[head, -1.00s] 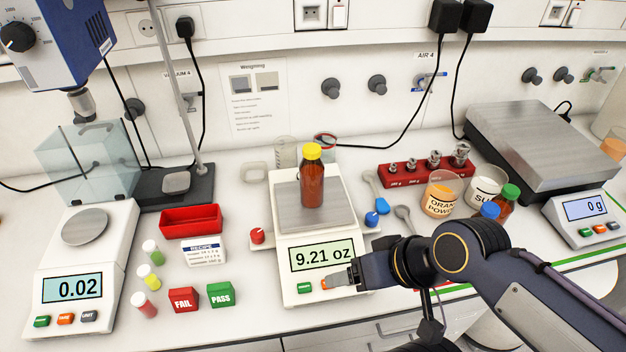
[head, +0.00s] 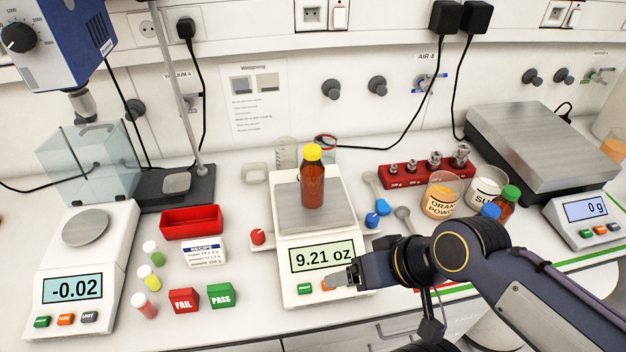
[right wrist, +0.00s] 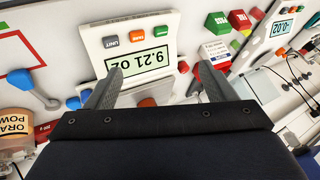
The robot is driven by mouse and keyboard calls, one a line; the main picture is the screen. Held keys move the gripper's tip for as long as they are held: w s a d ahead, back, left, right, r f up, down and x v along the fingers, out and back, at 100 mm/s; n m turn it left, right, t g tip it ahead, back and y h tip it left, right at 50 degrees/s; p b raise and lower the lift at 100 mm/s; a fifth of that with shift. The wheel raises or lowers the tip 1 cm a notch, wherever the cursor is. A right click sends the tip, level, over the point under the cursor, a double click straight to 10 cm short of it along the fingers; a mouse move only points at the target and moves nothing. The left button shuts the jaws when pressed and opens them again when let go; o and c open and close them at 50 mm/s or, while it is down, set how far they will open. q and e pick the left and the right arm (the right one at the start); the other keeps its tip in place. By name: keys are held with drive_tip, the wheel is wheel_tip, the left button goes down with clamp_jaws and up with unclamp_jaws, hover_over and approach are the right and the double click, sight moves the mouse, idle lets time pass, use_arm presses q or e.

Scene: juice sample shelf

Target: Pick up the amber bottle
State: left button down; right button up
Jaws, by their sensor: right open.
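The amber bottle (head: 313,186) with a yellow cap stands upright on the pan of the middle scale (head: 288,208), which reads 9.21 oz. My right gripper (head: 342,280) is in front of that scale, by its lower right buttons, apart from the bottle. In the right wrist view the open fingers (right wrist: 158,90) have the upside-down scale display beyond them. A small orange-brown patch shows between the fingers, largely hidden by the gripper body; I cannot tell for sure that it is the bottle. My left gripper is not in view.
A green-capped brown bottle (head: 505,203) stands at the right, by the orange powder beaker (head: 440,197) and a sugar beaker (head: 486,187). A red weight rack (head: 428,170) is behind. Left are a red tray (head: 191,222), FAIL block (head: 184,300) and PASS block (head: 221,295).

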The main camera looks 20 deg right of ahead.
drive_tip(key=w+d+r+m+g+h, duration=0.1)
drive_tip(key=w+d+r+m+g, duration=0.15)
drive_tip(key=w+r, duration=0.55)
drive_tip(key=m+g+h+b, duration=0.2)
drive_tip(key=m+g+h, duration=0.1)
drive_tip(key=m, duration=0.2)
hover_over(312, 168)
drive_tip(key=shift+s+d+f, duration=0.15)
drive_tip(key=shift+d, duration=0.1)
drive_tip(key=shift+w+d+f, duration=0.1)
drive_tip(key=shift+w+f, duration=0.1)
drive_tip(key=shift+w, duration=0.45)
drive_tip(key=shift+w+d+f, duration=0.1)
drive_tip(key=shift+w+f, duration=0.05)
drive_tip(key=shift+w, duration=0.45)
wheel_tip(312, 168, down, 7)
drive_tip(key=shift+s+r+p, duration=0.1)
drive_tip(key=shift+p, duration=0.4)
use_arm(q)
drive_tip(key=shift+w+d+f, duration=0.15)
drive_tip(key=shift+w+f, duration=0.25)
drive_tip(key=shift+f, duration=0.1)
use_arm(e)
drive_tip(key=shift+f, duration=0.3)
drive_tip(key=shift+c, duration=0.5)
drive_tip(key=c, duration=1.2)
drive_tip(key=shift+r, duration=0.1)
